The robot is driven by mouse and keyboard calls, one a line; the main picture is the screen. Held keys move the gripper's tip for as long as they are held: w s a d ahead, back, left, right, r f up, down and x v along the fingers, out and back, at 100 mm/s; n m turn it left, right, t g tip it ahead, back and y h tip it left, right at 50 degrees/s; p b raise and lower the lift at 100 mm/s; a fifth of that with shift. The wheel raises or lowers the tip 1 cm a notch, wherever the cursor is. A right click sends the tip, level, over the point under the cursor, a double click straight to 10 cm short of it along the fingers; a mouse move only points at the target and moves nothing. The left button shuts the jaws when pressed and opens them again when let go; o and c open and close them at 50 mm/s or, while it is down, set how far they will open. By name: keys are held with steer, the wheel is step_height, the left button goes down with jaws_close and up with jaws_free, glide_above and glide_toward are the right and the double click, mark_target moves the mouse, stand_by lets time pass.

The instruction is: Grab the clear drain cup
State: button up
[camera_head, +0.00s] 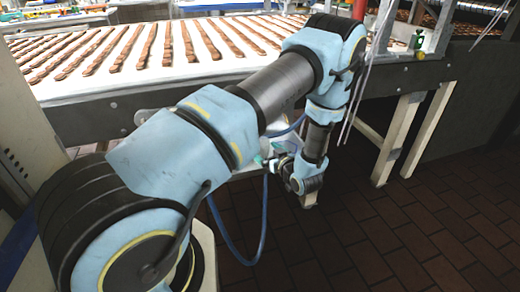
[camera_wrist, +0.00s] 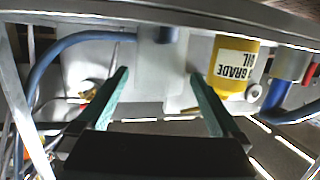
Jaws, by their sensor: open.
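I cannot surely pick out a clear drain cup in either view. In the wrist view a pale upright cylinder-like part (camera_wrist: 157,62) with a blue-grey end stands against a white panel, beyond and between my fingers; it may be the cup. My gripper (camera_wrist: 160,75) is open, its two green fingers apart with nothing held between them. In the head view my gripper (camera_head: 268,160) is low beside the conveyor's side, partly hidden by my arm, and the cup cannot be seen there.
A yellow container labelled "GRADE OIL" (camera_wrist: 232,66) is right of my right finger. Blue hoses (camera_wrist: 75,42) run at both sides, and a metal rail crosses the top. The conveyor (camera_head: 120,85) carries rows of brown bars. Open brick floor (camera_head: 390,235) lies at right.

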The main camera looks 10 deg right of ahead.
steer(key=shift+p+x, duration=0.35)
steer(key=shift+x, duration=1.5)
steer(key=c, duration=1.2)
